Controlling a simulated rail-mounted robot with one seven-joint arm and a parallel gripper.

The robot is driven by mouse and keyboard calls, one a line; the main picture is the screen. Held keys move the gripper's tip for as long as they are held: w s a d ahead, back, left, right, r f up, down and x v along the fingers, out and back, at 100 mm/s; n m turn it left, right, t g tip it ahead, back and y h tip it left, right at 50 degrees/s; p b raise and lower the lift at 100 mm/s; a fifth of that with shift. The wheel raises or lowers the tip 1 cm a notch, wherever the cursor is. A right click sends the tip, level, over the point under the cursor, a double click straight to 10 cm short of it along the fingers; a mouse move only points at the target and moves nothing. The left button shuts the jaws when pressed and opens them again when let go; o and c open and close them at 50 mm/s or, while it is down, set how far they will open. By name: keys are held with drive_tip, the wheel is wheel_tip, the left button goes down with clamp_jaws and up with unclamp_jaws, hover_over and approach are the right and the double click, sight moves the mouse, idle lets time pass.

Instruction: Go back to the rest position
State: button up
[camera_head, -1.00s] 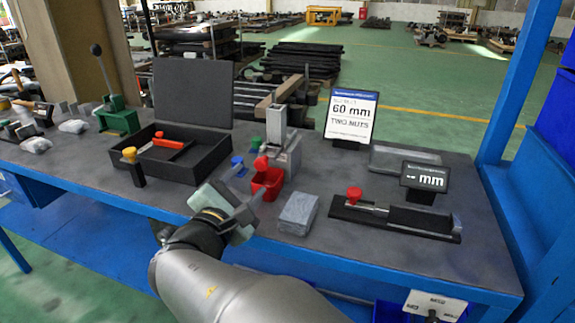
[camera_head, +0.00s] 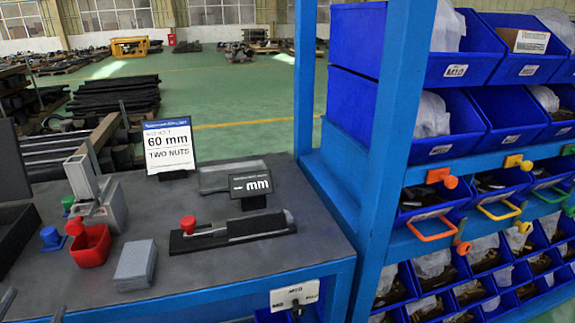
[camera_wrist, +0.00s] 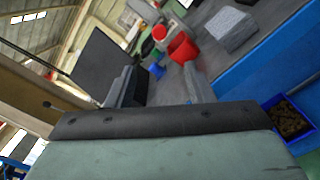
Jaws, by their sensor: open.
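My gripper (camera_wrist: 160,86) shows in the wrist view with its two fingers apart and nothing between them. It hangs tilted above the front edge of the grey-topped bench, with a red bin (camera_wrist: 183,48) and a grey block (camera_wrist: 230,28) beyond the fingertips. In the head view only what look like its fingertips show at the lower left corner. On the bench there, the red bin (camera_head: 90,246) and the grey block (camera_head: 135,265) stand apart from it. A sign (camera_head: 168,146) reads 60 mm, two nuts.
A black measuring fixture with a red knob (camera_head: 187,224) and a small mm display (camera_head: 250,186) stand on the bench. A blue post (camera_head: 385,170) rises at its right end. Blue bins (camera_head: 440,125) fill a rack beyond. A dark open lid (camera_wrist: 95,62) stands left in the wrist view.

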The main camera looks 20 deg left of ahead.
drive_tip(key=w+d+m+h+p, duration=0.25)
drive_tip(key=w+d+h, duration=0.2)
drive_tip(key=w, duration=0.45)
drive_tip(key=w+d+m+h+p, duration=0.1)
drive_tip(key=w+d+m+h, duration=0.3)
drive_tip(key=w+d, duration=0.3)
drive_tip(key=w+d+f+m+g+h+p, duration=0.1)
drive_tip(key=w+d+m+g+h+p, duration=0.15)
drive_tip(key=w+d, duration=0.45)
drive_tip(key=w+d+m+g+h+p, duration=0.1)
drive_tip(key=w+d+m+h, duration=0.25)
drive_tip(key=d, duration=0.55)
drive_tip(key=d+m+g+h+p, duration=0.2)
drive_tip(key=d+m+g+p, duration=0.45)
drive_tip(key=d, duration=1.15)
drive_tip(key=s+d+m+g+y+p, duration=0.3)
drive_tip(key=s+d+m+y, duration=0.3)
drive_tip(key=m, duration=0.9)
drive_tip(key=shift+s+d+f+g, duration=0.15)
drive_tip(key=shift+s+d+g, duration=0.35)
drive_tip(key=shift+s+d, duration=0.8)
drive_tip(key=shift+w+d, duration=0.25)
drive_tip(key=shift+w, duration=0.1)
